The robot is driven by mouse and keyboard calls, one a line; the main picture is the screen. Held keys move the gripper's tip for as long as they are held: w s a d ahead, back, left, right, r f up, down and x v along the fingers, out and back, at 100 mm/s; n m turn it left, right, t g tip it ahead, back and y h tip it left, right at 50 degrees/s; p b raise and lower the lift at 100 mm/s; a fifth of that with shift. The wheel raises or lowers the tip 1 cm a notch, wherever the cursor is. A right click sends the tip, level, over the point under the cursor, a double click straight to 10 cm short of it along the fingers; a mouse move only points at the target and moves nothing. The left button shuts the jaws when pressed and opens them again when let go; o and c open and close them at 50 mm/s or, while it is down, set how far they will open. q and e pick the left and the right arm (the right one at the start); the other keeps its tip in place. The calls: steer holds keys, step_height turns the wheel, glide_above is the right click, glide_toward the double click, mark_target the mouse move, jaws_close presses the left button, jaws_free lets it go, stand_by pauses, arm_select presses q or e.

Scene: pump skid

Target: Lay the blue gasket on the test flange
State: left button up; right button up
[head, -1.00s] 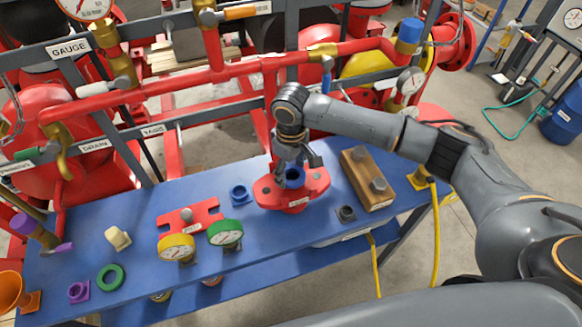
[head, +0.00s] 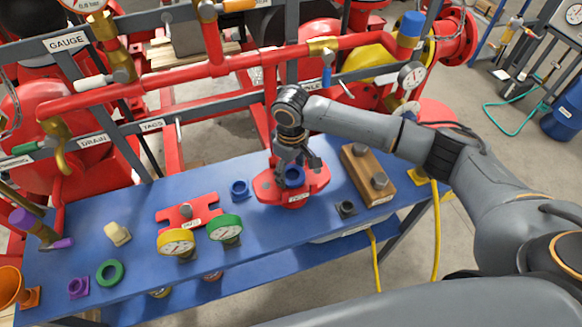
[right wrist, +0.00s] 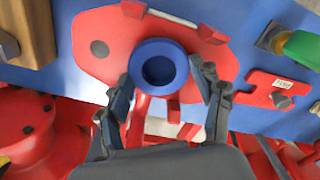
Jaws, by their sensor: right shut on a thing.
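The blue gasket (head: 287,183) is a thick blue ring over the middle of the red test flange (head: 268,190). My right gripper (head: 299,167) points down and is shut on the gasket. In the right wrist view the gasket (right wrist: 158,46) lies between my right gripper's fingertips (right wrist: 167,90), in front of the wide red flange plate (right wrist: 100,30). The gasket hides the flange's centre. I cannot tell whether the gasket touches the flange or hangs just above it. My left gripper is not in view.
A wooden block with dark knobs (head: 355,165) and a dark square fitting (head: 346,209) stand right of the flange. A blue fitting (head: 239,190), a red plate (head: 175,214) and yellow (head: 176,240) and green (head: 225,228) gauges are at left. Red pipes run behind the blue bench (head: 140,265).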

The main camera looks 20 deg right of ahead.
steer(key=o, duration=1.2)
